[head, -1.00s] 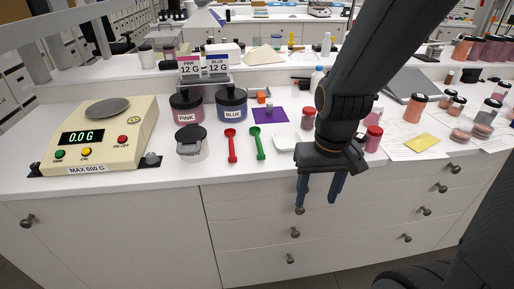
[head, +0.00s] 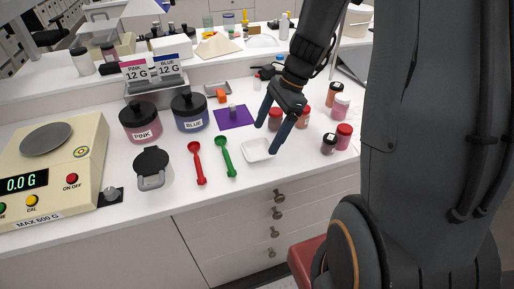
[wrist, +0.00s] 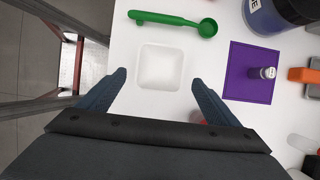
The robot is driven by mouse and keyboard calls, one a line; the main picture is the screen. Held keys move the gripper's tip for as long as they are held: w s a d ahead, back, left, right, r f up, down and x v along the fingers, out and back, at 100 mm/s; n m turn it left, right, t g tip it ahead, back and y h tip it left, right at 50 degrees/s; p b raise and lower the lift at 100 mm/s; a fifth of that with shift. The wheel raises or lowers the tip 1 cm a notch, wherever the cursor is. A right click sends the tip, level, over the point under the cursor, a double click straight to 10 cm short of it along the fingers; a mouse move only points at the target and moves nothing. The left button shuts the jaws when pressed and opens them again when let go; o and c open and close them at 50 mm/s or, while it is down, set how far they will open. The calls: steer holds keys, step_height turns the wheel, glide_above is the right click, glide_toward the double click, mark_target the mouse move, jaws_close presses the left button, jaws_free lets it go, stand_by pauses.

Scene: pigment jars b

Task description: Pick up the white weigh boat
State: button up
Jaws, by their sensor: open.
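The white weigh boat (head: 258,149) is a small square dish lying on the white counter near its front edge, right of the green spoon (head: 225,155). In the wrist view the weigh boat (wrist: 160,67) shows whole and empty, just beyond and between my fingertips. My gripper (head: 267,138) is open, its blue fingers pointing down, close to the weigh boat's right side in the head view. The gripper (wrist: 157,80) holds nothing. I cannot tell the exact height of the fingertips over the counter.
A red spoon (head: 196,162), a pink jar (head: 141,124), a blue jar (head: 189,112) and a purple mat (head: 233,117) with a small vial lie left and behind. Red-lidded jars (head: 275,118) stand just behind my gripper. The scale (head: 50,160) is far left.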

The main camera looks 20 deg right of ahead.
mark_target(256, 154)
steer(key=p+x, duration=0.1)
steer(key=x, duration=0.3)
steer(key=shift+a+r, duration=0.15)
steer(key=shift+a+f+p, duration=0.2)
steer(key=shift+f+p, duration=0.15)
steer(key=shift+f, duration=0.35)
steer(key=c, duration=1.1)
